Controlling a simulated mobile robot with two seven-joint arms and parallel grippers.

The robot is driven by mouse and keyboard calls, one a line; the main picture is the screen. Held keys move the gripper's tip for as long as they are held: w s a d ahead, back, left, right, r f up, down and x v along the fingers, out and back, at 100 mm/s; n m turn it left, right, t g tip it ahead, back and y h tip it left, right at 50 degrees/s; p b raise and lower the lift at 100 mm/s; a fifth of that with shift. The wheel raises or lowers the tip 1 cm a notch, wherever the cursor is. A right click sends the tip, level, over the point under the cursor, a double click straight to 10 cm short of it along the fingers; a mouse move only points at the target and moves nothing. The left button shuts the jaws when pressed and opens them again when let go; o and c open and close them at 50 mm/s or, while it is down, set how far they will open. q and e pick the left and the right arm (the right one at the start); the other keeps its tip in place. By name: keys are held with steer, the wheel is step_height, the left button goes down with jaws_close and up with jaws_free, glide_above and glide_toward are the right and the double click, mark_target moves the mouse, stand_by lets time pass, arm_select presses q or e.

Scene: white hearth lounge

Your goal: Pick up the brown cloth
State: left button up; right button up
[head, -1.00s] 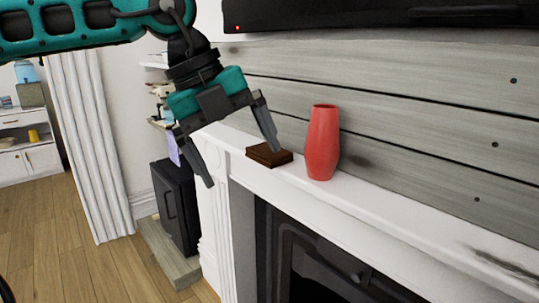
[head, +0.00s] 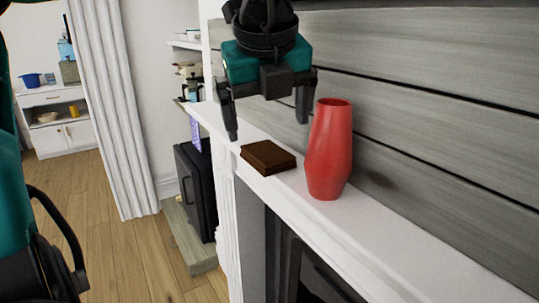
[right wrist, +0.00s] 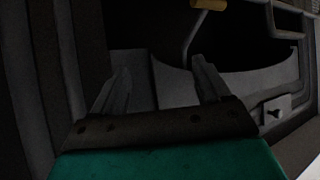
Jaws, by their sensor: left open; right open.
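The brown cloth (head: 268,157) lies folded in a flat stack on the white mantel (head: 385,232), just left of a red vase, in the head view. My left gripper (head: 267,128) is open and empty, pointing down above the cloth, its fingers apart on either side and not touching it. My right gripper (right wrist: 160,85) shows in the right wrist view, open with nothing between its fingers, in front of the dark fireplace. The cloth is not in the right wrist view.
The red vase (head: 329,150) stands upright close to the cloth and to my left gripper's right finger. The plank wall (head: 440,130) rises behind the mantel. A dark cabinet (head: 196,190) stands lower left. The mantel's right part is clear.

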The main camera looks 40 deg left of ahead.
mark_target(266, 151)
arm_select(q)
steer(key=x, duration=0.3)
steer(key=f, duration=0.1)
steer(key=w+a+f, duration=0.2)
steer(key=shift+f+p, duration=0.2)
steer(key=shift+p, duration=0.1)
steer(key=shift+w+a+f, duration=0.1)
steer(key=shift+a+f, duration=0.05)
steer(key=shift+f, duration=0.2)
steer(key=c, duration=1)
steer(key=shift+r, duration=0.15)
